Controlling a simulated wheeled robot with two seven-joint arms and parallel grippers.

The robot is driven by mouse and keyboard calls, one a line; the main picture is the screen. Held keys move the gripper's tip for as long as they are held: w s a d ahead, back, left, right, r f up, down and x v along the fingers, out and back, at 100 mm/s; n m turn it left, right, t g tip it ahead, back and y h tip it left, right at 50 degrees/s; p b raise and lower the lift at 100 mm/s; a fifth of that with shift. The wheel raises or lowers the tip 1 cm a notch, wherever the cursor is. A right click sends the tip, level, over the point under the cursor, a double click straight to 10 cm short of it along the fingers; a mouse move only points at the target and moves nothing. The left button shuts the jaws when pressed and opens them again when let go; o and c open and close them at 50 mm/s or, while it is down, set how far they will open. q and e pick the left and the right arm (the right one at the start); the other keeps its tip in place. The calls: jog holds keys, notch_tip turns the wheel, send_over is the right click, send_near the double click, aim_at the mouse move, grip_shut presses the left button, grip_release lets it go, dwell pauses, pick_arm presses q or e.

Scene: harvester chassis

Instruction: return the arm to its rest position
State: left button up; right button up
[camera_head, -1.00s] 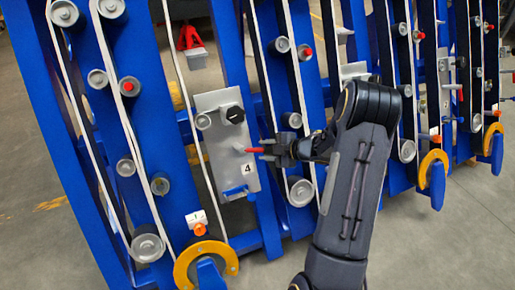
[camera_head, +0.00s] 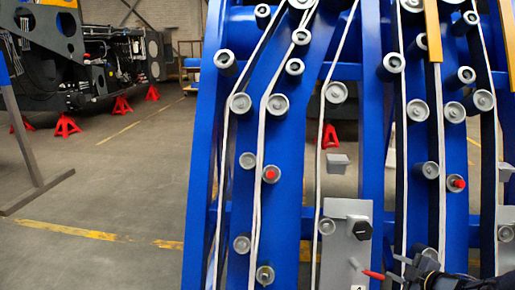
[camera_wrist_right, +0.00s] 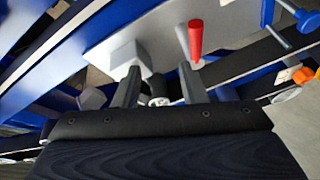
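My right gripper (camera_head: 402,266) shows at the lower right edge of the head view, in front of the blue chassis frame (camera_head: 280,150). In the right wrist view its two fingers (camera_wrist_right: 158,78) stand apart with nothing held between them. A lever with a red handle (camera_wrist_right: 195,40) on a grey plate (camera_wrist_right: 160,30) lies just beyond the right finger; I cannot tell whether they touch. My left gripper is out of view.
The blue frame carries several grey rollers (camera_head: 278,105) and white belts close around my right gripper. Open grey floor (camera_head: 120,190) with a yellow line lies to the left. A dark machine on red stands (camera_head: 66,125) stands far back left.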

jog(key=s+a+r+m+g+h, duration=0.1)
jog(key=s+a+r+m+h, duration=0.15)
jog(key=r+m, duration=0.3)
jog(key=s+a+r+m+h, duration=0.1)
jog(key=s+r+m+h, duration=0.25)
jog(key=r, duration=0.25)
jog(key=s+a+f+m+g+y, duration=0.3)
jog(key=s+a+m+g+y, duration=0.35)
jog(key=s+a, duration=1.55)
notch_tip(320, 180, up, 22)
jog(key=p, duration=2.2)
jog(key=shift+s+d+r+n+y, duration=0.15)
jog(key=shift+d+r+n+y, duration=0.05)
jog(key=shift+d+n+y, duration=0.2)
jog(key=shift+t, duration=0.25)
